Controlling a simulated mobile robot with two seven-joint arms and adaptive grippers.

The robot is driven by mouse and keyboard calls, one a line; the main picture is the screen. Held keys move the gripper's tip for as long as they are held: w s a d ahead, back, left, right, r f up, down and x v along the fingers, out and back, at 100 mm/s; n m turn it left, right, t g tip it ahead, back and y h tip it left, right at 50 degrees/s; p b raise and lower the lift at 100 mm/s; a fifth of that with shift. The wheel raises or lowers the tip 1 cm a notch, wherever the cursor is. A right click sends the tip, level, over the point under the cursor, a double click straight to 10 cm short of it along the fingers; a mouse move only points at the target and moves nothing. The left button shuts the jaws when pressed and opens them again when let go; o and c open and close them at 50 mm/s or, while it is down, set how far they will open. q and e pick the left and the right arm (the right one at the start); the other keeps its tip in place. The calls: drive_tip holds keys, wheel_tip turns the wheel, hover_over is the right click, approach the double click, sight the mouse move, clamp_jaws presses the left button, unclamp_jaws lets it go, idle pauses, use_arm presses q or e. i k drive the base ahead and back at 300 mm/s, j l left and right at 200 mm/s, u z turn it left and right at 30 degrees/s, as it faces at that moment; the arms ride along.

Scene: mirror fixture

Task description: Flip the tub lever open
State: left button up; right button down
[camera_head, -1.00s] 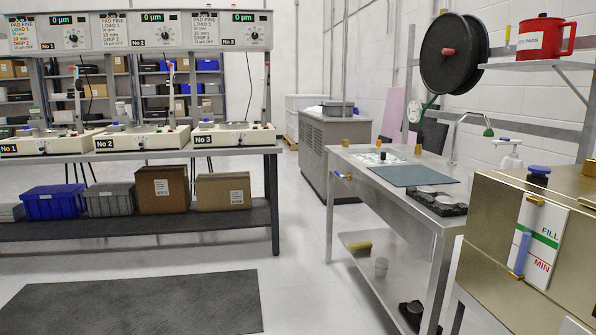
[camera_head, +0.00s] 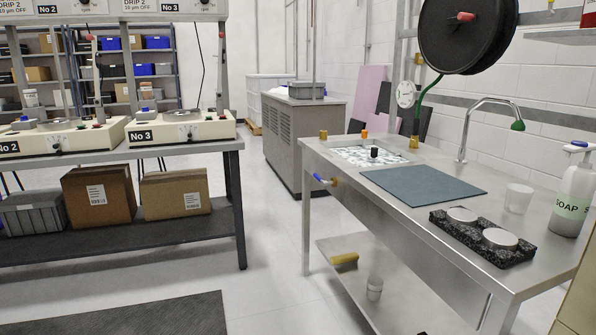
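A small blue lever (camera_head: 321,179) with a brass fitting sits on the left front edge of the steel bench (camera_head: 330,158), just below its top. It looks like a valve handle; its exact setting is too small to tell. A shallow basin (camera_head: 372,163) with a white speckled bottom and a dark plug-like piece is set into the bench top, behind and to the right of the lever. Neither of my grippers is in view.
A blue-grey mat (camera_head: 422,187), black stone block (camera_head: 481,237) with metal discs, clear cup (camera_head: 518,198) and soap bottle (camera_head: 572,198) stand on the bench. A hose reel (camera_head: 467,35) hangs above. Clear floor (camera_head: 265,295) lies between this bench and the left machine bench (camera_head: 190,150).

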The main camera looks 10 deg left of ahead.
sight(319, 179)
drive_tip(key=i+j, duration=0.25)
drive_tip(key=i, duration=0.15)
drive_tip(key=i+j, duration=0.25)
drive_tip(key=i, duration=0.2)
drive_tip(key=i+j, duration=0.25)
drive_tip(key=i, duration=0.15)
drive_tip(key=i+j+u, duration=0.2)
drive_tip(key=k+j, duration=0.05)
